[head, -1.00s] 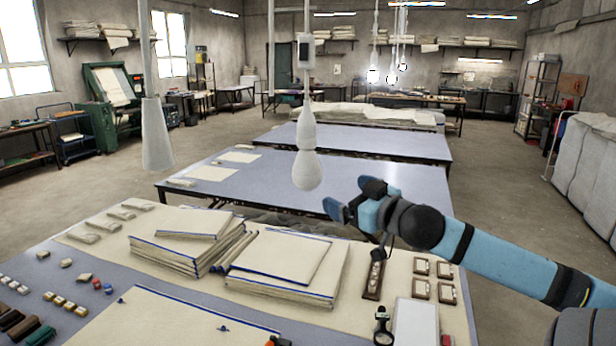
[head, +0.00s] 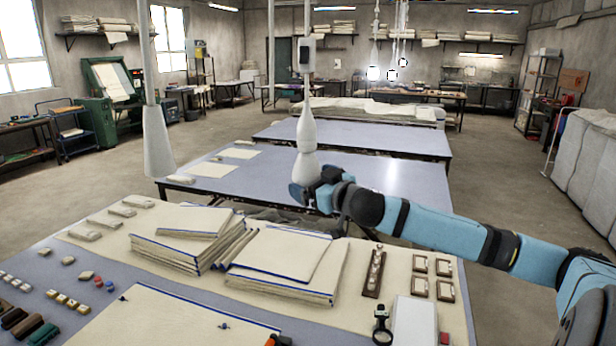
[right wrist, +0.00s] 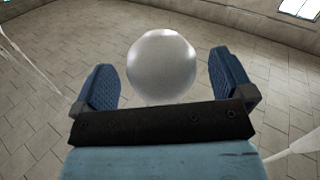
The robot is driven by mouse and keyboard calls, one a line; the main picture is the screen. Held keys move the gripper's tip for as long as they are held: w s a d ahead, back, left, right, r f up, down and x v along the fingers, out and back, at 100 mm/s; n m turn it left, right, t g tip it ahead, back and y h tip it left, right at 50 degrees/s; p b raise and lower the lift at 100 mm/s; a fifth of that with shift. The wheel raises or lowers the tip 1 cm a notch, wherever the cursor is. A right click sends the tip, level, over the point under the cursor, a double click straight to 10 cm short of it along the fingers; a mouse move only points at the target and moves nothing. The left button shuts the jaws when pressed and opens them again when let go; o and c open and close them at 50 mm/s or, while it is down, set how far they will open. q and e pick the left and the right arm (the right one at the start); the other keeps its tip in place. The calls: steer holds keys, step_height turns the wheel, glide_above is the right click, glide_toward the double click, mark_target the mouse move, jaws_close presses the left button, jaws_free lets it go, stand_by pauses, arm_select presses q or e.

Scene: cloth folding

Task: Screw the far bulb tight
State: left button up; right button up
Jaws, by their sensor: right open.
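A white bulb (head: 304,172) hangs upright in a white socket (head: 306,128) on a cord near the middle of the head view. My right gripper (head: 308,192) is at the bulb's lower part, and its fingers hide some of it. In the right wrist view the round bulb (right wrist: 163,62) shows between the two blue fingers of my open right gripper (right wrist: 165,80), with a gap on each side. Contact is not visible. My left gripper is not in view.
A white cone-shaped pendant (head: 158,142) hangs to the left. Below, the near table (head: 52,268) carries folded cloth stacks (head: 285,262), small blocks and a white box (head: 414,320). More tables stand behind. Lit bulbs (head: 392,75) hang far back.

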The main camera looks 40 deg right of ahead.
steer(key=shift+w, duration=0.85)
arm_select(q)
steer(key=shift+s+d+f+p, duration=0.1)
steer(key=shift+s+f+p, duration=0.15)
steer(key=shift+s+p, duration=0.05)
arm_select(e)
steer(key=shift+w, duration=0.15)
steer(key=c, duration=0.9)
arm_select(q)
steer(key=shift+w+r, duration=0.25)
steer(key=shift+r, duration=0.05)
arm_select(e)
steer(key=shift+o, duration=0.2)
steer(key=shift+y, duration=0.3)
